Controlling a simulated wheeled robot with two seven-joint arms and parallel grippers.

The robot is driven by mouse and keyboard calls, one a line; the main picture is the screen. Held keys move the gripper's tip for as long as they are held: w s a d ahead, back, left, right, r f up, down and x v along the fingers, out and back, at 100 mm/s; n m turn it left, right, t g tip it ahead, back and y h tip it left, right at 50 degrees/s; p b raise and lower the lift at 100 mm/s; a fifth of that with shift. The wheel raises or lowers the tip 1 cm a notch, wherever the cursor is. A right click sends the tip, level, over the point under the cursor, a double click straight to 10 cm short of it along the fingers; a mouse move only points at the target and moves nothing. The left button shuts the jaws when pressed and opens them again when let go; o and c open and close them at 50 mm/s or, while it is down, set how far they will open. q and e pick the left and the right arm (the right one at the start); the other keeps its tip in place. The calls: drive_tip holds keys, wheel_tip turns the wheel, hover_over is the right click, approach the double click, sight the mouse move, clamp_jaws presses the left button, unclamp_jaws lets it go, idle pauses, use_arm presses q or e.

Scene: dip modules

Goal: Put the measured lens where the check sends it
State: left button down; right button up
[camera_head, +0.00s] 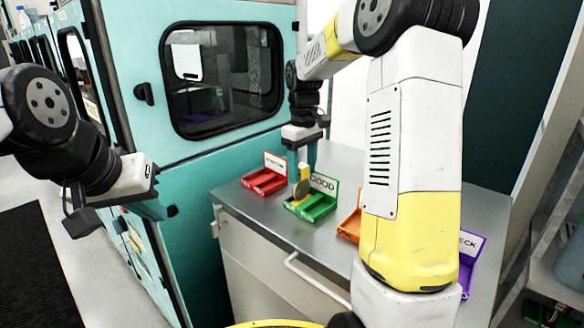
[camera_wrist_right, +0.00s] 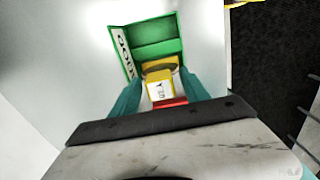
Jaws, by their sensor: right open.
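The lens (camera_head: 302,189) is a dark grey disc on a yellow handle (camera_head: 305,172). It stands at the green tray (camera_head: 322,207), labelled GOOD, with the disc low against the tray. I cannot tell whether it touches the tray floor. My right gripper (camera_head: 303,158) is above that tray. In the right wrist view its teal fingers (camera_wrist_right: 160,90) are open on either side of the yellow handle (camera_wrist_right: 161,88), which has a white label and a red end; the disc (camera_wrist_right: 159,68) partly shows beyond it. My left gripper (camera_head: 80,218) is far left, away from the trays; its jaws are unclear.
A red tray (camera_head: 266,182) stands left of the green one on the grey counter (camera_head: 270,220). An orange tray (camera_head: 349,226) and a purple tray (camera_head: 466,270), its label ending in ECK, are to the right, partly hidden by my right arm. A teal machine (camera_head: 190,160) stands behind left.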

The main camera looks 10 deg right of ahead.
wheel_tip(320, 180, up, 11)
drive_tip(key=s+r+m+t+y, duration=0.1)
drive_tip(key=s+r+m+t, duration=0.15)
drive_tip(key=s, duration=0.85)
drive_tip(key=s+a+f+m+t+y, duration=0.1)
drive_tip(key=s+a+f+m+t, duration=0.1)
drive_tip(key=s, duration=1.1)
wheel_tip(320, 180, down, 4)
drive_tip(key=shift+s+r+m+t, duration=0.15)
drive_tip(key=shift+m+t, duration=0.7)
drive_tip(key=shift+m, duration=0.1)
drive_tip(key=shift+a, duration=0.1)
